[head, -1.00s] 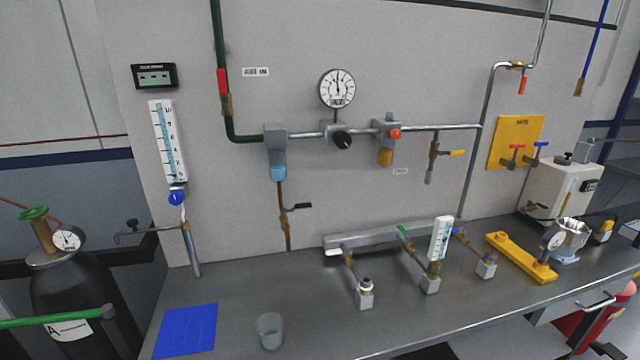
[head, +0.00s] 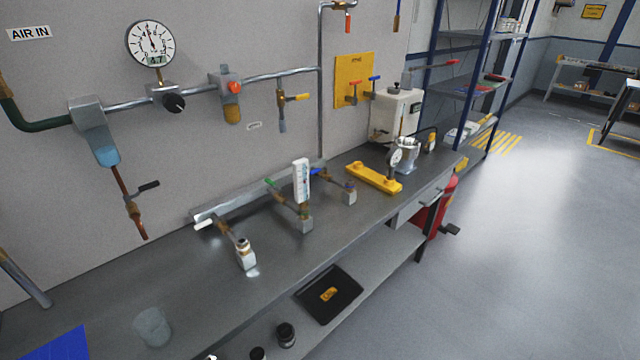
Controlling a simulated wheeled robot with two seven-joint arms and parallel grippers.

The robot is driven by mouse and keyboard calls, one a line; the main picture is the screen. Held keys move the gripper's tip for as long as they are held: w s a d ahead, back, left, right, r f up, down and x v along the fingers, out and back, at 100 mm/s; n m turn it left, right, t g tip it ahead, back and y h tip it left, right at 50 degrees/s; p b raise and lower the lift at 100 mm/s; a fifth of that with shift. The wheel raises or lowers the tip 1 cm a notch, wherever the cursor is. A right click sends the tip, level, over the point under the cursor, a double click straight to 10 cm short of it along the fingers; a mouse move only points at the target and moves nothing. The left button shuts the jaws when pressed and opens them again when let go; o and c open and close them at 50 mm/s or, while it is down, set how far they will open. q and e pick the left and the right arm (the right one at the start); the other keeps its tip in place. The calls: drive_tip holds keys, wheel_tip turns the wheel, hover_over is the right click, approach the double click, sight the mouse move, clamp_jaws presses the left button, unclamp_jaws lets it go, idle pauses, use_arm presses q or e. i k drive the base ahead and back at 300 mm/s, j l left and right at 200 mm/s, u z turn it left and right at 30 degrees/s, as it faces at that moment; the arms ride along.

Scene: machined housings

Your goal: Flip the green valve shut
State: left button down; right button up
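The green valve (head: 272,185) is a small green lever on the middle branch of the bench manifold (head: 230,204). Its lever looks roughly in line with its branch pipe, which runs toward the front of the bench. Neither of my grippers is in view.
The grey bench top (head: 210,290) is clear in front of the manifold. A glass beaker (head: 153,327) and blue mat (head: 55,345) are at left. A yellow bracket (head: 374,178) and white machine (head: 396,115) stand right. Open floor (head: 500,240) lies beyond the bench's right end.

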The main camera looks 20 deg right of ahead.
sight(271, 183)
drive_tip(key=i+l+u, duration=0.15)
drive_tip(key=l+u, duration=0.15)
drive_tip(key=i+l+u, duration=0.15)
drive_tip(key=l+u, duration=0.15)
drive_tip(key=l, duration=0.2)
drive_tip(key=l+u, duration=0.3)
drive_tip(key=l, duration=0.15)
drive_tip(key=i, duration=0.05)
